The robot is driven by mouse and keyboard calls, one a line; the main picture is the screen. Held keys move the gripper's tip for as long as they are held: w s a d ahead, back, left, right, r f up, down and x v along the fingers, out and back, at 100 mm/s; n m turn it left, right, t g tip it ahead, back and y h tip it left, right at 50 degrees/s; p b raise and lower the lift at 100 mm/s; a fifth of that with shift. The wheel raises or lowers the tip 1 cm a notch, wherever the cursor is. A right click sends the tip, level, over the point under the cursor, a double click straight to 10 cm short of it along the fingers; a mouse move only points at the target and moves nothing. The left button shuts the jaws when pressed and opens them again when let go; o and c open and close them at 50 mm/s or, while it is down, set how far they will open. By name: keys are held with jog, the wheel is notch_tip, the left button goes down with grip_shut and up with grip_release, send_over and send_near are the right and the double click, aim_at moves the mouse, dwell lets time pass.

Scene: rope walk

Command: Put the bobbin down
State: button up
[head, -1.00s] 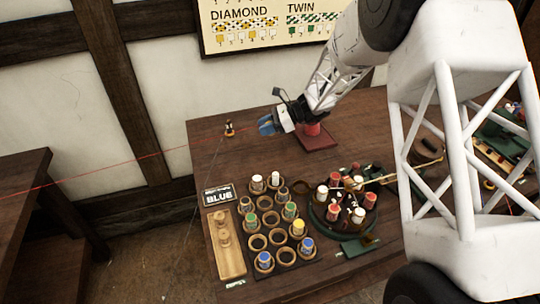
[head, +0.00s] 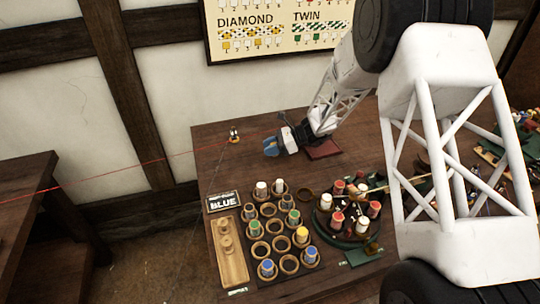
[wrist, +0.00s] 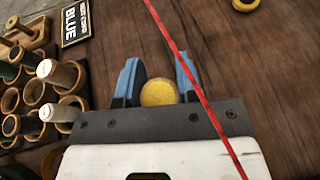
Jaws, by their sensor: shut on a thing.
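My gripper (head: 270,147) hangs over the far part of the dark wooden table, at the upper middle of the head view. In the wrist view my gripper (wrist: 158,74) has its two blue fingers on either side of the bobbin (wrist: 159,93). It is shut on the bobbin, of which only a round yellowish end shows. The bobbin's sides are hidden, and it cannot be made out in the head view. A red thread (wrist: 180,62) crosses the wrist view just beside the bobbin.
A rack of ring holders (head: 256,248) with several coloured bobbins stands front left of my gripper. A round carrier (head: 345,240) with red and white bobbins is to its right. A BLUE sign (head: 223,202), wooden tray (head: 231,263) and dark red pad (head: 322,150) are nearby.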

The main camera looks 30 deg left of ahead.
aim_at(270, 162)
jog(key=shift+f, duration=1.9)
jog(key=shift+f, duration=0.1)
jog(key=o, duration=0.9)
jog(key=shift+w+d+r, duration=0.1)
jog(key=shift+d+r, duration=0.05)
jog(key=shift+r, duration=0.05)
jog(key=v, duration=1.1)
jog(key=shift+w+d+r, duration=0.1)
jog(key=shift+w+d, duration=0.05)
jog(key=shift+d, duration=0.15)
